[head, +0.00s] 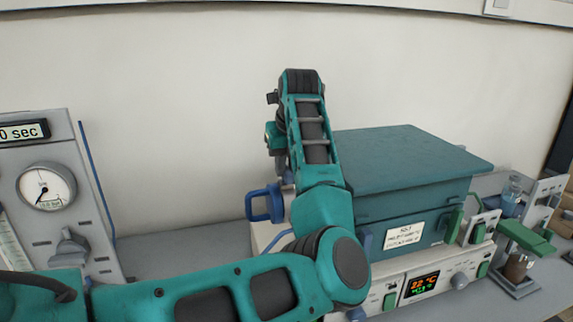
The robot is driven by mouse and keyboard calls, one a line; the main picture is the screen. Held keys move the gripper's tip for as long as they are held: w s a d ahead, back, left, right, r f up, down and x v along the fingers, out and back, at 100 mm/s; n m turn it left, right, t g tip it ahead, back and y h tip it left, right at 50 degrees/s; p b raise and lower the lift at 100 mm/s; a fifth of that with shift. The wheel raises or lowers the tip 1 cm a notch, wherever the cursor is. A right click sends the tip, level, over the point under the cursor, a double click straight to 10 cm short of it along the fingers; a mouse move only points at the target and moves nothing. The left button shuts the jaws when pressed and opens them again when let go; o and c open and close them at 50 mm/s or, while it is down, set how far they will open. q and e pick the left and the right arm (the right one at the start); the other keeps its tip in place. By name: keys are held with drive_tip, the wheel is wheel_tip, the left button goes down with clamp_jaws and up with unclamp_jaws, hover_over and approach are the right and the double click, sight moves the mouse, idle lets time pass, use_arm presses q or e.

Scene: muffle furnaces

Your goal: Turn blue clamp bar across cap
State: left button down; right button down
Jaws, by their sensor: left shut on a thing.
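My left arm reaches in from the lower left and bends upward in front of the furnace. Its gripper (282,172) hangs down beside the furnace's left side, mostly hidden behind my own wrist. It is shut on the blue clamp bar (264,205), which shows as a blue loop sticking out to the left. A grey round part (288,198), perhaps the cap, is partly visible beside the bar. I cannot tell the bar's exact angle across it. My right gripper is not in view.
The teal furnace (415,160) stands on a pale base with a lit display (422,286). A grey panel with a gauge (46,188) stands at the left. A green-handled stand (525,237) and a bottle (511,190) are at the right. Bare bench shows left of the furnace.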

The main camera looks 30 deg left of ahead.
use_arm(q)
drive_tip(key=n, duration=0.2)
drive_tip(key=n+g, duration=0.1)
drive_tip(key=n, duration=0.1)
drive_tip(key=shift+w+d+n+g+y, duration=0.1)
drive_tip(key=shift+w+n+g+y, duration=0.05)
drive_tip(key=shift+n+g+y, duration=0.2)
drive_tip(key=n+g, duration=0.1)
drive_tip(key=n, duration=0.3)
drive_tip(key=shift+w+r+n+g, duration=0.1)
drive_tip(key=shift+w+n+g, duration=0.05)
drive_tip(key=shift+n+g, duration=0.2)
drive_tip(key=n, duration=0.2)
drive_tip(key=n+g, duration=0.1)
drive_tip(key=n, duration=0.1)
drive_tip(key=shift+w+g, duration=0.1)
drive_tip(key=shift+g, duration=0.2)
drive_tip(key=shift+a+n+g+h, duration=0.1)
drive_tip(key=shift+n+g+h, duration=0.25)
drive_tip(key=shift+n, duration=0.7)
drive_tip(key=shift+a+n+g+h, duration=0.1)
drive_tip(key=shift+n+g+h, duration=0.25)
drive_tip(key=shift+n, duration=0.7)
drive_tip(key=c, duration=1)
unclamp_jaws()
drive_tip(key=shift+c, duration=0.2)
